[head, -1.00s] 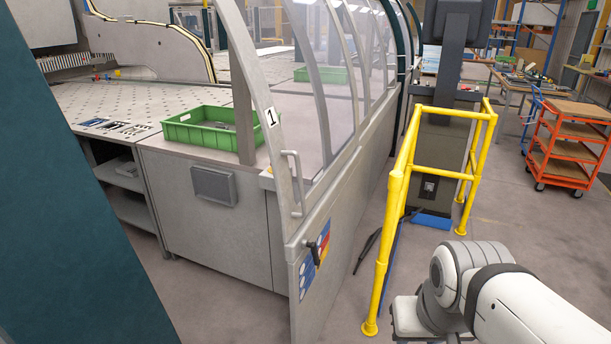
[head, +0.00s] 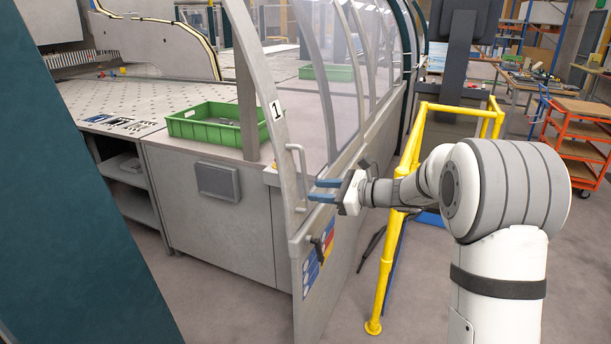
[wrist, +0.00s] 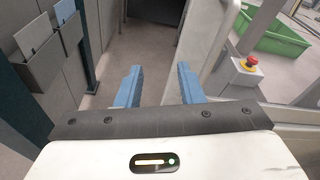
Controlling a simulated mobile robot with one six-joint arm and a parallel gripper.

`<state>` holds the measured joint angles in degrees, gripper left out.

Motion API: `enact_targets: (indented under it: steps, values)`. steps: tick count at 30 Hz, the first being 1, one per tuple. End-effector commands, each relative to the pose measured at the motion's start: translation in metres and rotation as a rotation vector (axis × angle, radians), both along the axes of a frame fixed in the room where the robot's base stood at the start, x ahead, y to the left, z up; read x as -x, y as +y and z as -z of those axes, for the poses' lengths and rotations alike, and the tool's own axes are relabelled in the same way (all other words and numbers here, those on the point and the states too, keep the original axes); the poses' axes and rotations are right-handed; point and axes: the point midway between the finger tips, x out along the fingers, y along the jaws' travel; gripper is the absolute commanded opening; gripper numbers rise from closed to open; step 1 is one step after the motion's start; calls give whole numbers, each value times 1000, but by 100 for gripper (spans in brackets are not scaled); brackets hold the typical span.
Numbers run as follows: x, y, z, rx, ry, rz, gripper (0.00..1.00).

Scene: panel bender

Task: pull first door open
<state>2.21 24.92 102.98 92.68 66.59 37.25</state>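The first door (head: 340,262) is a grey panel with a curved clear upper part, marked with a "1" label (head: 276,110). It stands along the side of the machine. A grey vertical handle (head: 297,174) sits on its front frame, and a dark latch knob (head: 318,243) is lower on the panel. My gripper (head: 322,190) is open, with two blue fingers pointing left at the handle's height, near the handle. In the wrist view the fingers (wrist: 157,88) are apart with only floor seen between them. Whether they touch the door cannot be told.
A yellow guard rail (head: 385,270) stands right of the door, close under my arm. A green bin (head: 205,122) lies on the machine table. A red emergency button (wrist: 250,62) shows in the wrist view. An orange cart (head: 575,150) stands far right.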

Motion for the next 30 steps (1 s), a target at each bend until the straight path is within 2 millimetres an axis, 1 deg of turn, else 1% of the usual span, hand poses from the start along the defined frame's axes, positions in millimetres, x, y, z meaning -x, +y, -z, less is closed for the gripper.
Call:
enact_targets:
  steps: [1, 3, 6, 7, 11, 14, 18, 22, 27, 30]
  values:
    - [-20, -2, 8, -71, 39, 41, 34]
    - [-42, -5, 11, -161, 79, 92, 34]
    - [-63, -10, 16, -250, 117, 141, 34]
    - [-67, -11, 16, -268, 125, 151, 34]
    - [-78, -10, 17, -307, 140, 171, 34]
    - [-85, 1, 16, -309, 142, 172, 34]
    - [-96, 21, 15, -307, 141, 171, 34]
    - [-106, 37, 15, -307, 140, 172, 34]
    - [-114, 49, 17, -306, 139, 173, 34]
    - [-115, 52, 17, -306, 139, 174, 34]
